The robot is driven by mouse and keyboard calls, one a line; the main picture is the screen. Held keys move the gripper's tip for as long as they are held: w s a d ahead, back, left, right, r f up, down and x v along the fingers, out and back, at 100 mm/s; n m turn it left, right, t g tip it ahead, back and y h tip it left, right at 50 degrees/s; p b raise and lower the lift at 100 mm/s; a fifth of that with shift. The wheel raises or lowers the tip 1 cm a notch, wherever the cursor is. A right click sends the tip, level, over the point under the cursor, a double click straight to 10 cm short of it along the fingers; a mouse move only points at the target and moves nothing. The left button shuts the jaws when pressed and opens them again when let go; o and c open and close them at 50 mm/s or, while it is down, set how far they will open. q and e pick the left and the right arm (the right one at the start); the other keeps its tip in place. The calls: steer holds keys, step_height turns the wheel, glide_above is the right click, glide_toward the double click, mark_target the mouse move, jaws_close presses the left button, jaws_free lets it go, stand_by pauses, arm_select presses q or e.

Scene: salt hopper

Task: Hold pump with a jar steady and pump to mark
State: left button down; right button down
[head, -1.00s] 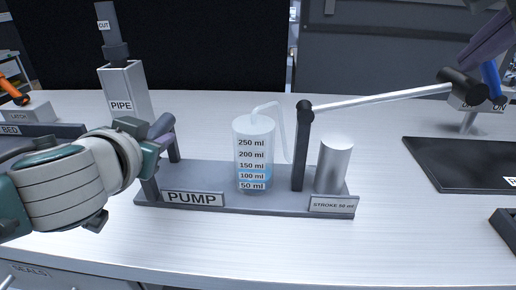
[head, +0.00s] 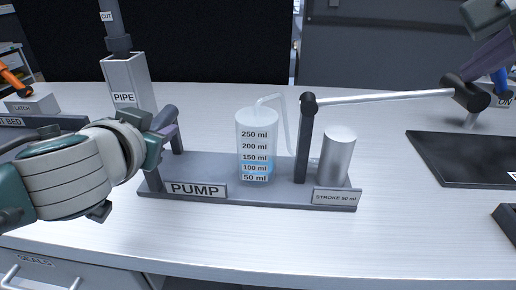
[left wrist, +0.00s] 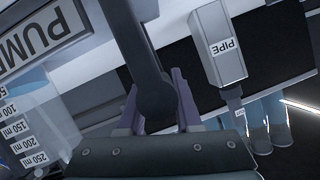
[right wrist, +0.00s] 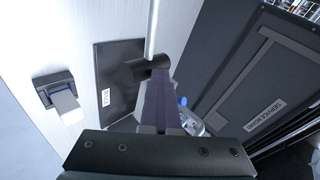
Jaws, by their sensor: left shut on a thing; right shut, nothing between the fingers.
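The pump (head: 225,203) is a grey base carrying a clear jar (head: 258,125), a lever (head: 390,97) on a post and a metal cylinder (head: 338,155). Blue liquid in the jar stands near the 100 ml label, below 150 ml. My left gripper (head: 165,135) is shut on the grey handle (left wrist: 150,60) at the pump's left end. The lever slopes slightly up to the right to its black end grip (head: 468,92). My right gripper (head: 482,66) is shut and empty, its fingertips at the black end grip (right wrist: 150,68); contact is unclear.
The pipe block (head: 128,82) stands behind the pump's left end. A dark flat panel (head: 465,158) lies on the table to the right. A labelled latch block (head: 32,103) is at far left. The table front (head: 300,235) is clear.

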mark_target(474, 90)
steer(key=shift+f, duration=0.35)
steer(key=shift+d+f, duration=0.15)
steer(key=shift+f, duration=1.95)
step_height(474, 90, up, 9)
steer(key=a, duration=0.1)
steer(key=shift+a, duration=0.25)
stand_by(0.5)
step_height(474, 90, up, 4)
steer(key=s, duration=0.2)
step_height(474, 90, down, 6)
steer(key=w, duration=0.2)
steer(key=shift+d, duration=0.3)
